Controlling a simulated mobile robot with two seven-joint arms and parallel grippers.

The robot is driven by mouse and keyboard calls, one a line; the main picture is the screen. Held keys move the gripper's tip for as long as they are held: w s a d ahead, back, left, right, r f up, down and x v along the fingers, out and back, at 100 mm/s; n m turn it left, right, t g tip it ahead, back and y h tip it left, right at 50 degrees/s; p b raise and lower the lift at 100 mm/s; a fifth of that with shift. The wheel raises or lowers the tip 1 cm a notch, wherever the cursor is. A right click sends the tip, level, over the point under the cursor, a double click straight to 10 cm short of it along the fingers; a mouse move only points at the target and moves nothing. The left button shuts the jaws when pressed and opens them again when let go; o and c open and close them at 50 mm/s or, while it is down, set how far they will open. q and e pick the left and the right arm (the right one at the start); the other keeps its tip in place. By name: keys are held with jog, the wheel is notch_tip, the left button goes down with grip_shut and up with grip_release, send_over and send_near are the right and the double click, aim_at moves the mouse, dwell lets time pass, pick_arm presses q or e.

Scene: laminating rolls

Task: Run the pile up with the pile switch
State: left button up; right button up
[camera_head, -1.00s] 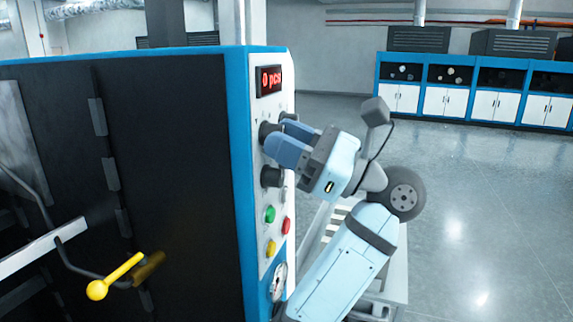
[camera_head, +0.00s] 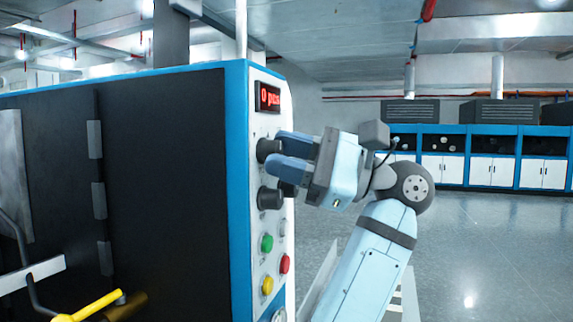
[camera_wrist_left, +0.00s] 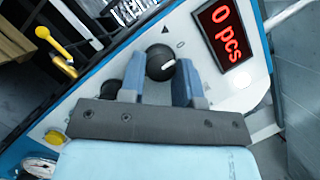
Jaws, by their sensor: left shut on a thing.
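The pile switch, taken to be the upper black knob (camera_head: 266,150), sits on the machine's white control panel below the red display. My left gripper (camera_head: 278,151) has its two blue fingers on either side of this knob and is shut on it. In the left wrist view the knob (camera_wrist_left: 160,62) shows between the fingers (camera_wrist_left: 158,75), with a white pointer line on its face. A triangle mark and a small ring mark are printed beside it. My right gripper is not in view.
The display (camera_head: 269,97) reads "0 pcs". Below the gripper are a second black knob (camera_head: 269,198) and green (camera_head: 267,243), red (camera_head: 285,264) and yellow (camera_head: 267,286) buttons. A yellow-ended lever (camera_head: 92,306) is at lower left. Open floor lies to the right.

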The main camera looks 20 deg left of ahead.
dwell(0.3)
pick_arm(q)
jog(key=o, duration=0.9)
jog(key=shift+d+f, duration=0.1)
